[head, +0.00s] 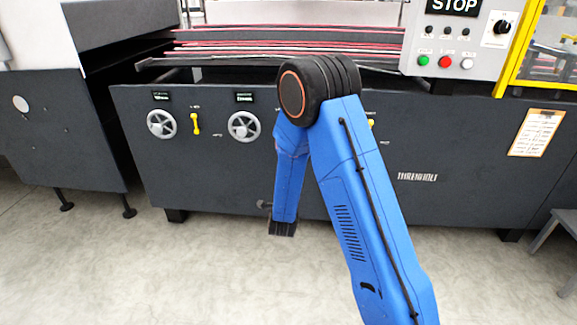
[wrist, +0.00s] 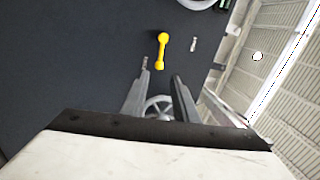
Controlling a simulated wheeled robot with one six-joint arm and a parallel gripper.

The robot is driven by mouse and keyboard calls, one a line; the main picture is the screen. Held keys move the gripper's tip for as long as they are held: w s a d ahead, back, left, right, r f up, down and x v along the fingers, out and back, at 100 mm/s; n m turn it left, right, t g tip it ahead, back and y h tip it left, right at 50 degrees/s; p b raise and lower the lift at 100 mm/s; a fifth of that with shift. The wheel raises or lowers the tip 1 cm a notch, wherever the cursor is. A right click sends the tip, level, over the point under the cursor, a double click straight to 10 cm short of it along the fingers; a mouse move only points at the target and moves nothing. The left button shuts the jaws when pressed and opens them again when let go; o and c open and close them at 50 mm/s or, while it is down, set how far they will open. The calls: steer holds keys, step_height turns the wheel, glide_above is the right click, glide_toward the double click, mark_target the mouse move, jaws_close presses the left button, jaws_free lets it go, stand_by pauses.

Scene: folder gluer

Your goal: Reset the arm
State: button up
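My blue arm (head: 370,200) rises from the bottom of the head view to a black joint with an orange ring, then bends down in front of the machine. Its lower end, with dark parts, shows over the floor in the head view, where the fingers cannot be made out. In the wrist view my gripper (wrist: 160,77) has its two grey fingers apart, with nothing held between them. A handwheel (wrist: 160,102) shows beyond the gap, apart from the fingers. A yellow lever (wrist: 162,52) on the dark panel is just past the fingertips in the picture.
The dark folder gluer (head: 440,190) spans the view behind my arm. Its front has handwheels (head: 244,127), a yellow lever (head: 195,124) and a control box (head: 455,50) with buttons. A grey stool or step (head: 560,228) stands at the right. The floor (head: 180,270) is clear at front left.

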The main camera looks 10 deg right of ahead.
steer(key=s+d+r+n+g+y, duration=0.2)
steer(key=s+r+n+g+y, duration=0.5)
steer(key=s+r+n, duration=0.45)
steer(key=s+d+n+g, duration=0.2)
steer(key=s+n, duration=0.1)
steer(key=s, duration=0.9)
steer(key=s+d+r+n+g, duration=0.1)
steer(key=s+d+n+g, duration=0.1)
steer(key=s, duration=1.1)
steer(key=s+d+r+n+g+h, duration=0.1)
steer(key=s+d+n+g, duration=0.1)
steer(key=s, duration=1)
steer(key=shift+s+d+n+g, duration=0.35)
steer(key=shift+n+g, duration=0.45)
steer(key=shift+n, duration=0.15)
